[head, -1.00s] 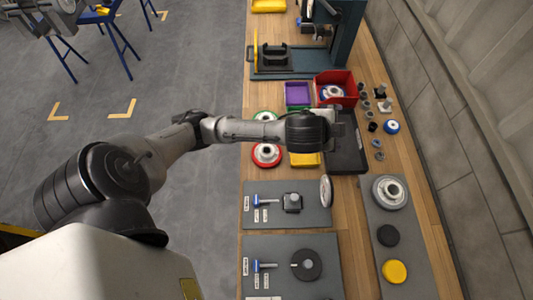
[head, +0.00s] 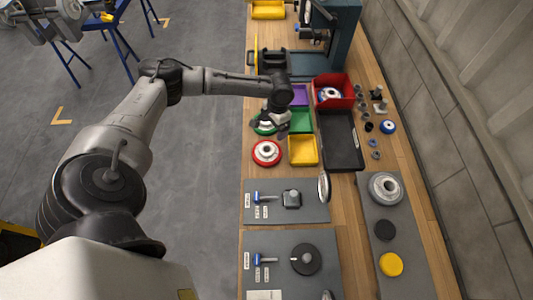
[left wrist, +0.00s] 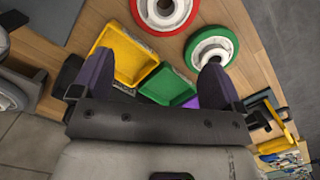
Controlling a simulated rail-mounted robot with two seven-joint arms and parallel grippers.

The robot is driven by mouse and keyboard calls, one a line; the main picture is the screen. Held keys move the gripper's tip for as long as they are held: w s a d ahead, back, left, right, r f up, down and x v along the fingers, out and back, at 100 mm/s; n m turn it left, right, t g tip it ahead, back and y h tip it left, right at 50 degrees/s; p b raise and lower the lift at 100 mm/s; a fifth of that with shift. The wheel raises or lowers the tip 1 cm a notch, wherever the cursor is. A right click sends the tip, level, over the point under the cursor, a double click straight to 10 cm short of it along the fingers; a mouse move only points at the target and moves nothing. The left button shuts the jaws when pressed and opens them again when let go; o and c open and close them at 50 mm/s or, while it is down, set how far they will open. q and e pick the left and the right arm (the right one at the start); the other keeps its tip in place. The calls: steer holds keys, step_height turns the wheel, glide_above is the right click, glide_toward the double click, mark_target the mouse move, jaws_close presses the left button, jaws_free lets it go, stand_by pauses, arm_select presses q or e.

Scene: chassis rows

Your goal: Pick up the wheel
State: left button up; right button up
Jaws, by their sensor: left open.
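Several wheels are in view. A red-rimmed wheel (head: 267,152) lies flat on the wooden bench and shows at the top of the left wrist view (left wrist: 165,12). A green-rimmed wheel (head: 262,127) lies beyond it, partly hidden by my gripper in the head view, and clear in the left wrist view (left wrist: 211,47). A grey wheel (head: 386,188) lies on the right mat. My left gripper (head: 272,118) is open and empty, above the green-rimmed wheel and bins. Its fingers (left wrist: 157,76) are wide apart. My right gripper is out of view.
A yellow bin (head: 303,151), green bin, purple bin and black tray (head: 342,142) sit beside the wheels. A red bin (head: 347,92) holds a blue-rimmed wheel. Grey mats with tools lie nearer. A dark press stands at the back.

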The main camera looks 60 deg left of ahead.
arm_select(q)
glide_above(267, 146)
steer(key=d, duration=0.2)
step_height(267, 146, down, 8)
steer(key=f, duration=0.4)
steer(key=shift+s+a+f+b, duration=0.25)
steer(key=shift+s+a+b, duration=0.05)
steer(key=shift+s+b, duration=0.1)
steer(key=shift+f, duration=0.55)
steer(key=c, duration=1.2)
steer(key=shift+c, duration=0.3)
steer(key=shift+r, duration=0.2)
